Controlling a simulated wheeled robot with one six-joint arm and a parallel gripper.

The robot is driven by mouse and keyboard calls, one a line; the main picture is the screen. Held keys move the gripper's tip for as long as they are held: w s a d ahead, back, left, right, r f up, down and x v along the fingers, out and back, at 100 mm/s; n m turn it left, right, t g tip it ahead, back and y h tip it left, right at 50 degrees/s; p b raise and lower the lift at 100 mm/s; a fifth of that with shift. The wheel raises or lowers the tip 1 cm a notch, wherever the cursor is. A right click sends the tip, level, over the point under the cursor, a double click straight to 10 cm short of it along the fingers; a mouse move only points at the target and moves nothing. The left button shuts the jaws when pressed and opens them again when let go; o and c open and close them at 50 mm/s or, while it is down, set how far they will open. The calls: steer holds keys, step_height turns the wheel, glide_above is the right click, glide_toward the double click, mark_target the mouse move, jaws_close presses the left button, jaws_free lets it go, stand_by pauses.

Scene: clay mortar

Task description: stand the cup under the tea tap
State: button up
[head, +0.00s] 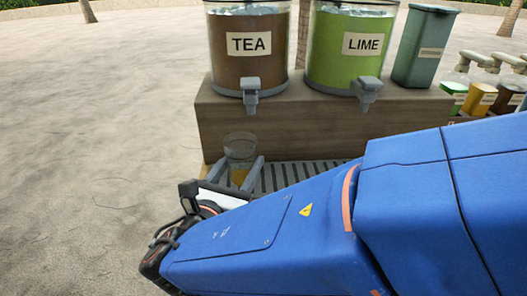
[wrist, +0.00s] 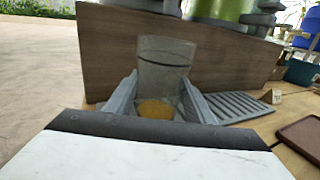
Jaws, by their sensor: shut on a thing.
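A clear cup (head: 240,147) with an amber layer at its bottom stands upright between the fingers of my gripper (head: 240,168). The gripper is shut on it, one finger on each side. The cup also shows in the wrist view (wrist: 165,65), in front of the wooden face of the stand. The brown TEA dispenser (head: 225,70) has a grey tea tap (head: 250,92). In the head view the cup is below this tap and slightly to its left. It is at the left end of the slatted drip tray (head: 310,174). I cannot tell whether its base touches the tray.
A green LIME dispenser (head: 325,70) with its own tap (head: 367,92) shares the wooden stand (head: 300,125). A teal bin (head: 425,45) is at its right end, with coloured containers (head: 480,99) beyond. A brown board (wrist: 302,132) lies at right in the wrist view. Left is open sand.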

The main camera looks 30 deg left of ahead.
mark_target(238, 184)
steer(key=w, duration=0.6)
steer(key=shift+w+a, duration=0.35)
steer(key=shift+w, duration=0.05)
steer(key=shift+s+f, duration=0.1)
steer(key=shift+f, duration=1.65)
steer(key=shift+f, duration=0.2)
steer(key=o, duration=1.2)
steer(key=shift+c, duration=0.2)
steer(key=shift+r, duration=0.25)
steer(key=s, duration=0.4)
steer(key=s+d, duration=0.1)
steer(key=s, duration=0.7)
steer(key=shift+d, duration=0.15)
